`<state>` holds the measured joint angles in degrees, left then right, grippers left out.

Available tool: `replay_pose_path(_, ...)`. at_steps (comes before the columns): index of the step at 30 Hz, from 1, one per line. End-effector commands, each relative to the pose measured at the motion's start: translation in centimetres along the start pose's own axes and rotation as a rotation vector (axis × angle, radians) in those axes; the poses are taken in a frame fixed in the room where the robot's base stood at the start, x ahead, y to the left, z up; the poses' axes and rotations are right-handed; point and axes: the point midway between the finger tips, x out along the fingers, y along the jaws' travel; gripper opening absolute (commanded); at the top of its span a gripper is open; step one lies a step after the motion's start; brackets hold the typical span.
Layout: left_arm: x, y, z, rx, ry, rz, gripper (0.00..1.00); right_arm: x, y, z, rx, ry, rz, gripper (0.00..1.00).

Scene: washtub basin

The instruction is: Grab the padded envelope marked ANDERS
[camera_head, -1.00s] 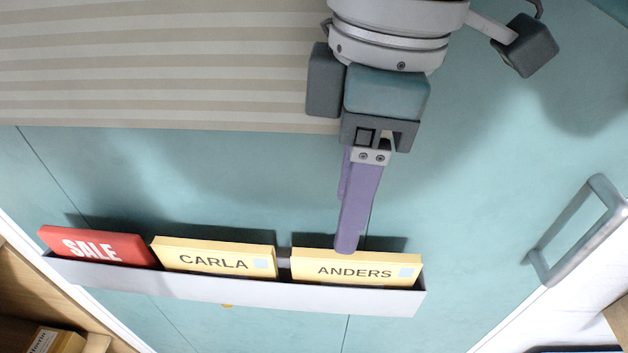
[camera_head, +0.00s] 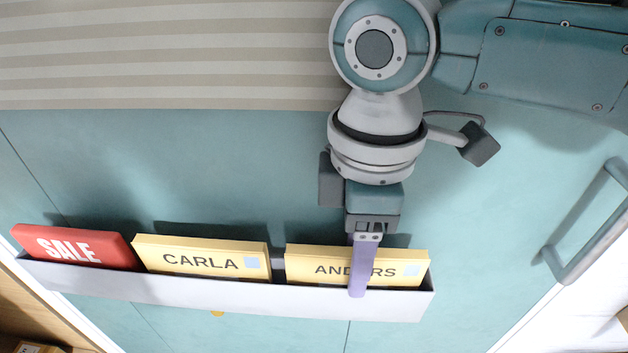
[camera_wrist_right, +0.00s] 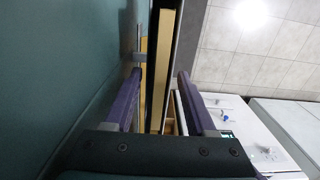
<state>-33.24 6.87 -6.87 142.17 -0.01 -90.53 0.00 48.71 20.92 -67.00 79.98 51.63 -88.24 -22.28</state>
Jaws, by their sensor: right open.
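The padded envelope marked ANDERS (camera_head: 308,265) is yellow with a pale blue square. It stands in the right-hand part of a long white wall holder (camera_head: 390,307), its lower part hidden by the holder's front. My right gripper (camera_head: 357,284) points down at it, and one purple finger crosses in front of the lettering. The other finger is hidden in the head view. In the right wrist view the gripper (camera_wrist_right: 159,75) is open, its two purple fingers on either side of a yellow edge (camera_wrist_right: 159,65). Contact cannot be told. My left gripper is out of view.
A yellow envelope marked CARLA (camera_head: 200,259) and a red SALE packet (camera_head: 75,247) stand left of it in the holder. A teal panel (camera_head: 180,165) lies behind. A grey handle (camera_head: 600,235) sticks out at the right.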

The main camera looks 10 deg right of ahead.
Motion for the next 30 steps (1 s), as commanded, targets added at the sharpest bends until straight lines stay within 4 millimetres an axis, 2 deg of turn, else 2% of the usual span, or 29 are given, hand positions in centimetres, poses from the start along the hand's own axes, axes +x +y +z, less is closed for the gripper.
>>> replay_pose_path(8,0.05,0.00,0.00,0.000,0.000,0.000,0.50,0.51,-0.02,-0.01,0.000,0.000,0.001,0.56)
replay_pose_path(23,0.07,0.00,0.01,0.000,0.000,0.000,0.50,0.47,0.00,0.01,0.000,0.000,0.001,0.01)
replay_pose_path(30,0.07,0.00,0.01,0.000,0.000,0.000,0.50,0.46,0.01,0.01,0.000,0.000,0.001,0.00)
